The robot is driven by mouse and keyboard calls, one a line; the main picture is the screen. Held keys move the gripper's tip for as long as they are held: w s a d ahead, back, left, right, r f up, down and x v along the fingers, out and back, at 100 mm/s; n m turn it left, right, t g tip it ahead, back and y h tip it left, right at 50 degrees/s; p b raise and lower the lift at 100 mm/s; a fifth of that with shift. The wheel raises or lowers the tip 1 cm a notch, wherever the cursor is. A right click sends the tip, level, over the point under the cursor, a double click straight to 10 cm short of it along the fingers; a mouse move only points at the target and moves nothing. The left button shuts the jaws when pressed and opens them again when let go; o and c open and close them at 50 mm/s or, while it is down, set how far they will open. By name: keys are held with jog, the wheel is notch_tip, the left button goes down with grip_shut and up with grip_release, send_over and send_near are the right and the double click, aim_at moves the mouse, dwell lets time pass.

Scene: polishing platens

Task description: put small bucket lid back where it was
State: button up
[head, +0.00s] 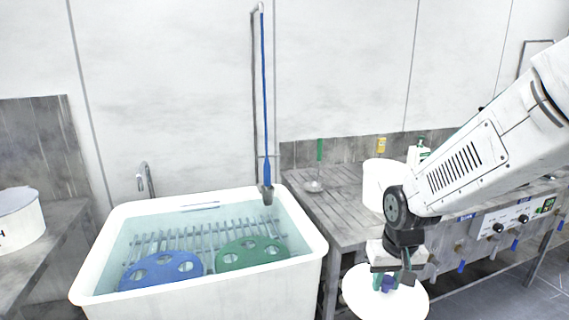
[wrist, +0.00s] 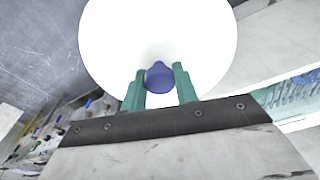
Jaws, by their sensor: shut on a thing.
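The small bucket lid (head: 360,296) is a round white disc with a blue-purple knob (wrist: 160,77) at its middle. In the wrist view the white lid (wrist: 155,30) fills the upper middle. My gripper (head: 385,281) has green fingers, which also show in the wrist view (wrist: 160,88) on both sides of the knob. It is shut on the knob and holds the lid in front of the bench, to the right of the white sink. A white bucket (head: 374,185) stands on the grey bench behind my arm, partly hidden; its top cannot be seen clearly.
A white sink (head: 205,309) with a blue perforated disc (head: 160,271) and a green one (head: 251,254) stands at the left. A ladle with a green handle (head: 320,150) is on the grey bench (head: 325,209). Another white container (head: 20,217) is at the far left.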

jog(key=w+d+f, duration=0.2)
jog(key=w+f, duration=0.3)
jog(key=f, duration=0.3)
jog(key=w+d+f, duration=0.2)
jog(key=w+f, duration=0.3)
jog(key=f, duration=0.4)
jog(key=shift+d, duration=0.15)
